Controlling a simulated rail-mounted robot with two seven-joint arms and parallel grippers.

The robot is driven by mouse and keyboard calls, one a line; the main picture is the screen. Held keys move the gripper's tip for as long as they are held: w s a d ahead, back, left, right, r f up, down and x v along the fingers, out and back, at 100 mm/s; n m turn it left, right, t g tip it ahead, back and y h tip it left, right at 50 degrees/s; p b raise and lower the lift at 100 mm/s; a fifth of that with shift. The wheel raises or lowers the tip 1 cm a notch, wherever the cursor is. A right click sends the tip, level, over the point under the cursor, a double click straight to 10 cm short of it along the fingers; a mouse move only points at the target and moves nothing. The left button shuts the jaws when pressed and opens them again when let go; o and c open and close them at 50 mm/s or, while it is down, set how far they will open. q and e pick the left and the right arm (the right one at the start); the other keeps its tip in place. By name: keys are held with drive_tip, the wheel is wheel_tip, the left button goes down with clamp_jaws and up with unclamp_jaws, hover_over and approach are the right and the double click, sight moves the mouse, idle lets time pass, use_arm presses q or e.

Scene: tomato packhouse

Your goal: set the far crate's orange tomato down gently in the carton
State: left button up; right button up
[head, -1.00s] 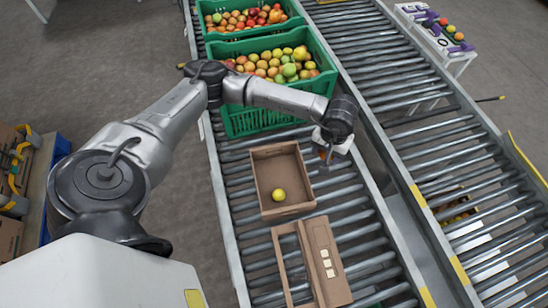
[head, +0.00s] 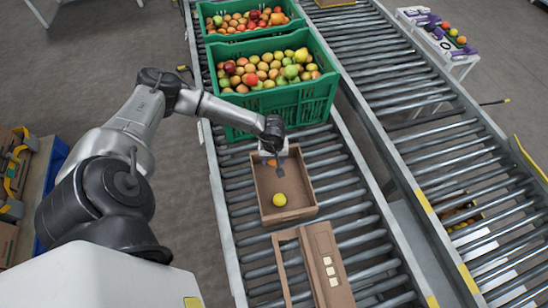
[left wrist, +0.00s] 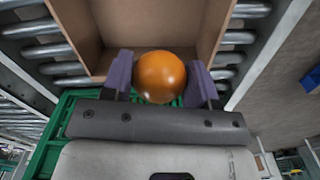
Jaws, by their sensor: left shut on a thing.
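The orange tomato (left wrist: 160,77) is between the purple fingers of my left gripper (left wrist: 160,80), which is shut on it. In the head view the left gripper (head: 272,161) is above the far end of the open brown carton (head: 290,214), with a bit of the orange tomato showing under it. In the left wrist view the carton's inside (left wrist: 158,22) shows just beyond the held tomato. The far green crate (head: 226,37) holds many tomatoes. My right gripper is not in view.
A nearer green crate (head: 305,101), full of tomatoes, stands just behind the carton. A brown cardboard piece with an opening (head: 318,245) lies in front of the carton. All stand on a roller conveyor (head: 355,220). A second conveyor (head: 460,170) runs at right.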

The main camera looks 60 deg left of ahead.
use_arm(q)
wheel_tip(320, 180, down, 8)
drive_tip(key=b, duration=0.6)
drive_tip(key=shift+f+b, duration=0.55)
drive_tip(key=shift+f, duration=0.3)
drive_tip(key=shift+f+b, duration=0.3)
drive_tip(key=shift+f, duration=0.1)
drive_tip(key=shift+f, duration=0.3)
idle(0.3)
drive_tip(key=o, duration=0.8)
drive_tip(key=shift+c, duration=0.4)
